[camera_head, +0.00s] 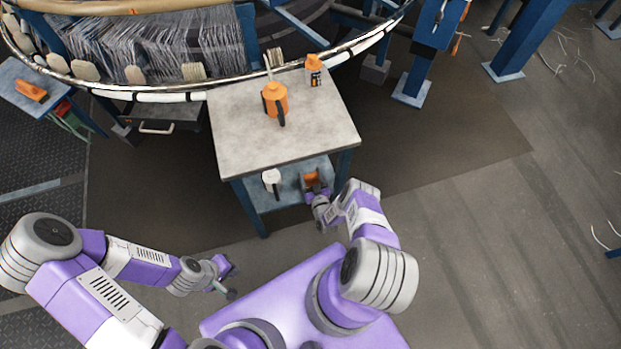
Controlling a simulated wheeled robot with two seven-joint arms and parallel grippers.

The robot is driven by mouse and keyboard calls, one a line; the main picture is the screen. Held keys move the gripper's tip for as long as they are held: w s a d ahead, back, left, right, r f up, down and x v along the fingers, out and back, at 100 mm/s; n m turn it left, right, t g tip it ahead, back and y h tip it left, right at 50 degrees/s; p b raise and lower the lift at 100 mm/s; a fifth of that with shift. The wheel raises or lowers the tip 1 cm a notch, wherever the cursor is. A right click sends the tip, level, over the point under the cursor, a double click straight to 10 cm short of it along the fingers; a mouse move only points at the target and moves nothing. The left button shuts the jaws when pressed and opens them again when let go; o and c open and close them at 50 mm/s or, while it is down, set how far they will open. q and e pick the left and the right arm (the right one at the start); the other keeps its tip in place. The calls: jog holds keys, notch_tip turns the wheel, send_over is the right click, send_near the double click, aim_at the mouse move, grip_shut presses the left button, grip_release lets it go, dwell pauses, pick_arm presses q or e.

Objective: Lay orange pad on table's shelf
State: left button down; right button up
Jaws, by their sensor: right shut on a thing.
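The table (240,140) has a grey top and a blue lower shelf (288,192). The orange pad (312,179) shows at the right part of the shelf level, just under the front edge of the top. My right gripper (314,190) is shut on the orange pad and reaches in at the shelf's front; its fingers are small and partly hidden by the wrist. I cannot tell whether the pad touches the shelf. My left gripper (228,280) is away from the table, low over the floor at the left; its fingers look apart and empty.
A white mug-like item (271,180) stands on the shelf left of the pad. The loom's ring (150,95) curves behind. A blue side table (30,105) is at far left.

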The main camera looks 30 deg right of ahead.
jog(key=shift+f, duration=0.15)
jog(key=o, duration=1.1)
jog(key=shift+c, duration=0.2)
